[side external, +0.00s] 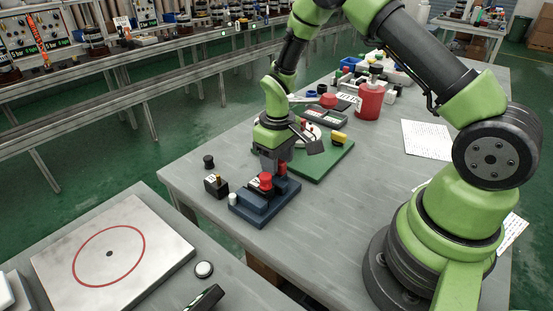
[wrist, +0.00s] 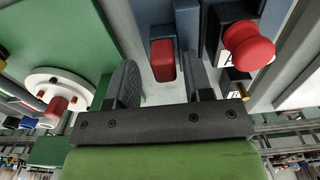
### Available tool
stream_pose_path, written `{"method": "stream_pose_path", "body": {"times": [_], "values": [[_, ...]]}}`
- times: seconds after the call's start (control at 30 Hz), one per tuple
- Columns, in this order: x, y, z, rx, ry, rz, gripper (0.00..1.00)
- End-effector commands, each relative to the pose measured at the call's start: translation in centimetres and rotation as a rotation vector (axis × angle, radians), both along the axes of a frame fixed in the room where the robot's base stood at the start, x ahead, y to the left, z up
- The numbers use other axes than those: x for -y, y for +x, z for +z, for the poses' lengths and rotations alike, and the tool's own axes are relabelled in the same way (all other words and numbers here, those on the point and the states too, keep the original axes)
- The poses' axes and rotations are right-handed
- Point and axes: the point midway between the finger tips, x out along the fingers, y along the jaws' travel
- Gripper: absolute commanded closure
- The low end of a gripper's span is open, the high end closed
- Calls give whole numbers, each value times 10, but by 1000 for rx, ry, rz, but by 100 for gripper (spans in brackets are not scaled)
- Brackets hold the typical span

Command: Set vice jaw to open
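The vice is a dark blue block (side external: 262,205) on the table, with steps and a red mushroom knob (side external: 265,180) on top. A red upright tab (side external: 283,169) stands at its far end, by my gripper. In the wrist view the red tab (wrist: 162,62) shows between my fingers, with a visible gap on each side. The red knob (wrist: 248,45) is to the right there. My gripper (side external: 275,163) points down over the vice's far end; it is open. Which part is the moving jaw is unclear.
A green board (side external: 325,162) with a white disc (wrist: 52,92) lies beside the vice. A black block with a brass pin (side external: 216,186) and a small black knob (side external: 208,162) stand left of it. Bare table lies in front.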

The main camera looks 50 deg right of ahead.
Motion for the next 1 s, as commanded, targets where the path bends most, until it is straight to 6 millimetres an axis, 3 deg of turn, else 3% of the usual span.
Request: {"method": "stream_pose_path", "body": {"times": [0.27, 0.7, 1.0], "values": [[-1, 1, 12, 3, 0, 0, 53], [0, 1, 90, 5, -1, 1, 53], [0, 0, 100, 0, 0, 0, 53]]}}
